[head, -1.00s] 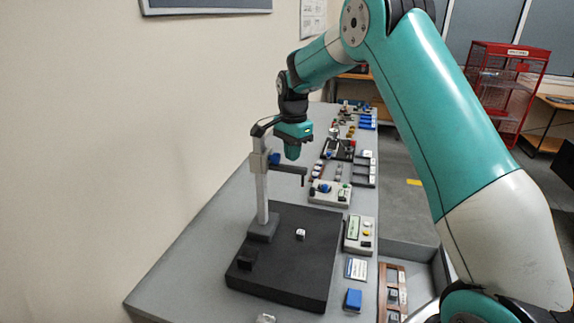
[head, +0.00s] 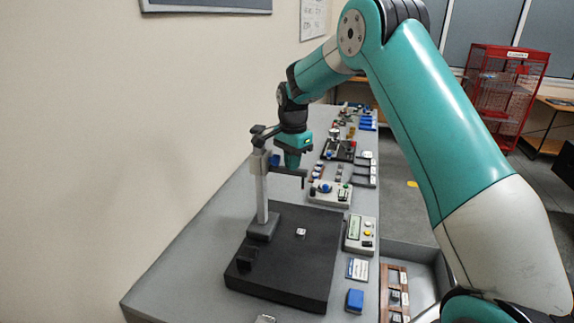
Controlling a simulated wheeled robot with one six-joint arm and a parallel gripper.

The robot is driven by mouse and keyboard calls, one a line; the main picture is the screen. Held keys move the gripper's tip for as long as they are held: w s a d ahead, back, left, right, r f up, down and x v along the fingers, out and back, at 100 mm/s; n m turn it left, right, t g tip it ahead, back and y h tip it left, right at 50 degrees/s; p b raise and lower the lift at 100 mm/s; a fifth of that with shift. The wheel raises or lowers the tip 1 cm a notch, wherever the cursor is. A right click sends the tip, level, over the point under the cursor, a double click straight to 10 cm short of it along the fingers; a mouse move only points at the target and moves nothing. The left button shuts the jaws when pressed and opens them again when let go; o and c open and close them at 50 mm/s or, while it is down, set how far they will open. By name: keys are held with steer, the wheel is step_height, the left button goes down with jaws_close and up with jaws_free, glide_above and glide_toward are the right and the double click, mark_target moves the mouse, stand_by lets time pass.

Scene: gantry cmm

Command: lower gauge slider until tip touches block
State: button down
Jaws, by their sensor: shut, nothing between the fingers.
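The height gauge has a pale upright post (head: 262,196) on a dark foot, standing on a black plate (head: 285,275). Its slider (head: 258,163) sits high on the post, with a dark arm reaching right to a down-turned tip (head: 304,182). A small whitish block (head: 300,232) lies on the plate, well below the tip, with a clear gap between. My gripper (head: 292,165) is shut and empty, pointing down beside the slider's arm. It overlaps the arm in the head view; I cannot tell whether they touch.
A dark block (head: 247,257) stands at the plate's left side. A control box with a display (head: 360,234), a blue block (head: 355,300) and several other devices line the bench's right side. The wall is close on the left.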

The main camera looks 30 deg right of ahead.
step_height(320, 180, down, 15)
steer(key=b, duration=0.8)
steer(key=shift+r, duration=0.15)
stand_by(1.7)
steer(key=shift+f+b, duration=0.4)
steer(key=shift+f, duration=0.35)
stand_by(0.8)
steer(key=shift+r, duration=0.15)
step_height(320, 180, up, 7)
steer(key=p, duration=0.5)
stand_by(0.4)
steer(key=shift+a, duration=0.1)
stand_by(0.3)
